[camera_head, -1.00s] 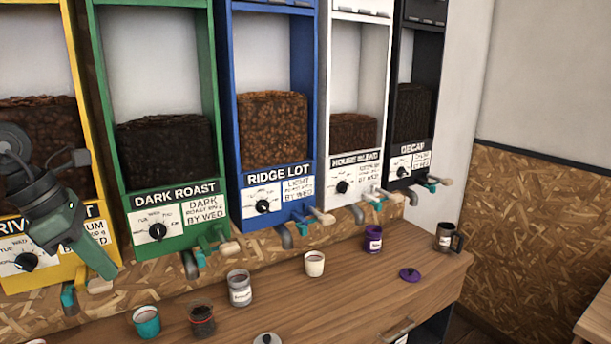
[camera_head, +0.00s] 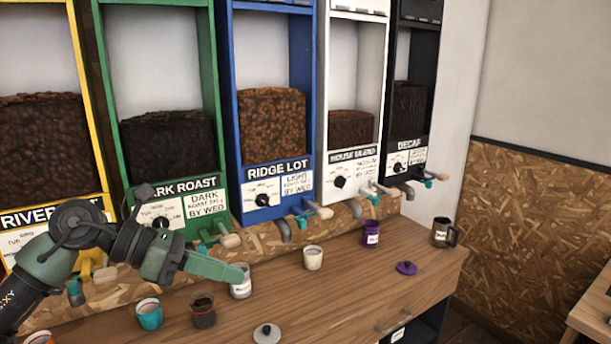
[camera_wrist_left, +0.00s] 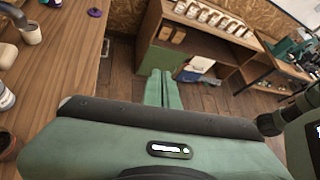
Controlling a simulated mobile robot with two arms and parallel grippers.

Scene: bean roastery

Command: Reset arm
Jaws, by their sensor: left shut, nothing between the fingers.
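My left gripper (camera_head: 222,270) reaches in from the left in the head view, with its green fingers together and nothing between them. Its tip lies in front of the dark roast dispenser (camera_head: 180,250) in the picture and overlaps the edge of a grey labelled jar (camera_head: 241,285); I cannot tell if they touch. In the left wrist view the closed fingers (camera_wrist_left: 158,88) point out past the counter edge over the wooden floor. My right gripper is not in either view.
On the counter (camera_head: 345,285) stand a teal cup (camera_head: 149,314), a dark jar (camera_head: 203,312), a cream cup (camera_head: 313,258), a purple jar (camera_head: 371,235) and a dark mug (camera_head: 444,233). A purple lid (camera_head: 406,268) and a grey lid (camera_head: 267,333) lie there. A shelf unit (camera_wrist_left: 190,60) stands across the floor.

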